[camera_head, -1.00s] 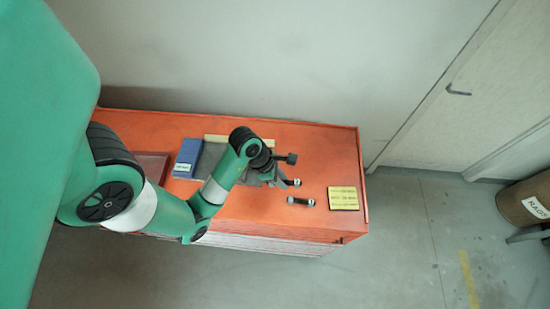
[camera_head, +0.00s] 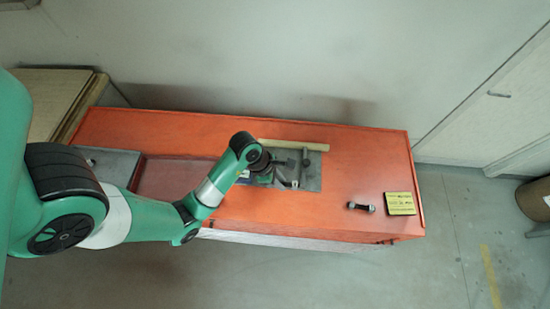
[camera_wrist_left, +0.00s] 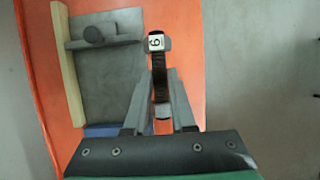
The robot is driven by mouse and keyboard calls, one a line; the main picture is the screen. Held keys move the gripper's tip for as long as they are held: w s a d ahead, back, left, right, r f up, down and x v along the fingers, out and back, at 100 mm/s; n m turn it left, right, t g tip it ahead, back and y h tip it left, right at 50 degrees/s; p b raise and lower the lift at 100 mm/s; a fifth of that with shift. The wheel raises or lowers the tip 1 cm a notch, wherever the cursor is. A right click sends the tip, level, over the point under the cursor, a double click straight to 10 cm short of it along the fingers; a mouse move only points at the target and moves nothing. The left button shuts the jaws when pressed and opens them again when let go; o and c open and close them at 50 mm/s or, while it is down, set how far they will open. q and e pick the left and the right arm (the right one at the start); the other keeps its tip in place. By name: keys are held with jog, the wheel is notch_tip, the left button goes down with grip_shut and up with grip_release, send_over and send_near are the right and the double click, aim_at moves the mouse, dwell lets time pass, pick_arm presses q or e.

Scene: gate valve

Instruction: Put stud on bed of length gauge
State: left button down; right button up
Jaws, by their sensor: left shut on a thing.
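My left gripper (camera_head: 284,176) is shut on a dark threaded stud (camera_wrist_left: 158,78); the gripper also shows in the left wrist view (camera_wrist_left: 161,105). The stud's far end has a grey nut-like end with a white label bearing one digit. The length gauge (camera_head: 312,178) is a grey plate lying on the orange bench; it shows in the left wrist view (camera_wrist_left: 108,78) with a crossbar and round dark knob. My arm hides part of the plate in the head view. My right gripper is not in view.
A second dark stud (camera_head: 361,207) lies on the orange bench top (camera_head: 350,165), beside a yellow note plate (camera_head: 400,203). A cream strip (camera_head: 293,144) runs along the gauge's back edge. A blue block (camera_wrist_left: 103,131) lies close to the gripper.

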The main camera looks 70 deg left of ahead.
pick_arm(q)
jog(key=w+a+f, duration=0.2)
jog(key=a+f, duration=0.1)
jog(key=a, duration=0.5)
jog(key=b, duration=0.2)
send_over(280, 167)
jog(key=s, duration=0.2)
jog(key=f, duration=0.5)
jog(key=shift+w+f, duration=0.15)
jog(key=shift+w, duration=0.05)
jog(key=shift+w+a+f, duration=0.1)
jog(key=shift+a+f, duration=0.2)
jog(key=shift+f, duration=0.1)
jog(key=shift+f+b, duration=0.45)
jog(key=shift+f, duration=1.1)
jog(key=shift+f, duration=0.2)
jog(key=c, duration=0.8)
grip_release()
jog(key=shift+o, duration=0.2)
